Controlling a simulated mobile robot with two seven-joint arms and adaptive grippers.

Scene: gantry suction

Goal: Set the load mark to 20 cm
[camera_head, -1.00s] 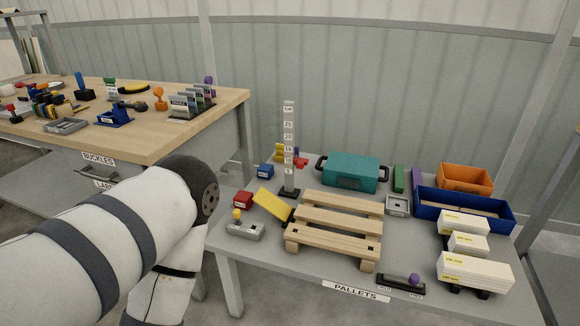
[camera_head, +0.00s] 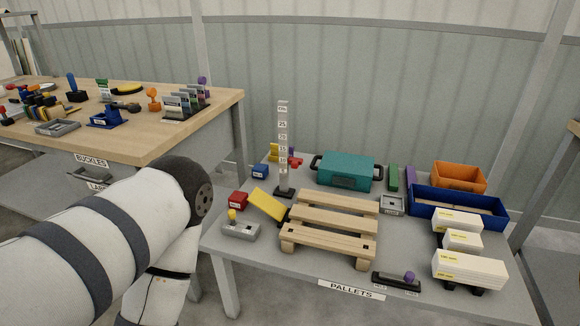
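An upright grey scale post (camera_head: 283,150) with a column of white number labels stands on a dark base at the back left of the pallet table. The top label appears to read cm, with numbers running down from about 25 to 5. A red knob-like marker (camera_head: 296,162) sits on the right side of the post, roughly level with the label that looks like 10. The small numbers are hard to read. My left arm fills the lower left, well short of the post, and its gripper is not visible. My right arm and gripper are not in view.
A wooden pallet (camera_head: 328,228) lies right in front of the post. A yellow wedge (camera_head: 268,204), red block (camera_head: 238,200) and blue block (camera_head: 260,171) are close by. A teal case (camera_head: 346,171) is behind right. A wooden bench (camera_head: 150,143) stands at left.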

